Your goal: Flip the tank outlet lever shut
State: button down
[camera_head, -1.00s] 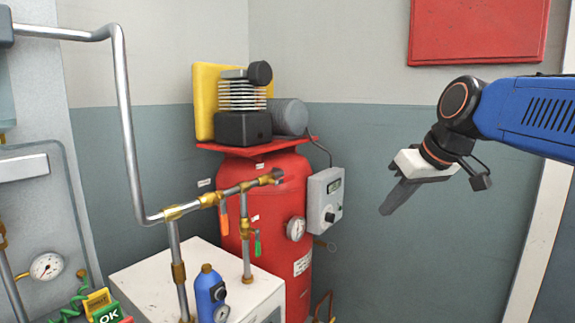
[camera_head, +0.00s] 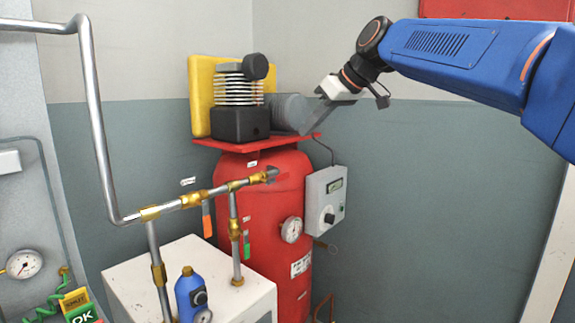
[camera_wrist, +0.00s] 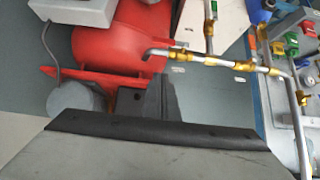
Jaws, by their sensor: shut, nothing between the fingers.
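An orange lever (camera_head: 207,222) hangs down beside a brass valve (camera_head: 193,199) on the horizontal pipe from the red tank (camera_head: 265,190). A green lever (camera_head: 247,245) hangs beside a brass valve on the vertical pipe below. Their labels are too small to read, so I cannot tell which is the tank outlet lever. My gripper (camera_head: 307,130) is shut and empty, in front of the grey motor on top of the tank, above and right of both levers and apart from them. In the wrist view its dark jaw (camera_wrist: 155,134) fills the lower part, below the tank (camera_wrist: 115,38) and pipe.
The black and yellow compressor (camera_head: 240,122) sits on the tank's red top plate. A grey control box (camera_head: 326,200) and a gauge (camera_head: 291,229) are on the tank's right. A white cabinet (camera_head: 130,285) and a blue filter (camera_head: 189,294) stand below the pipes. Right of the tank is clear wall.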

send_over(282, 177)
jog(key=d, duration=0.2)
notch_tip(282, 177, down, 10)
jog(key=shift+s+f, duration=0.15)
jog(key=shift+f, duration=0.45)
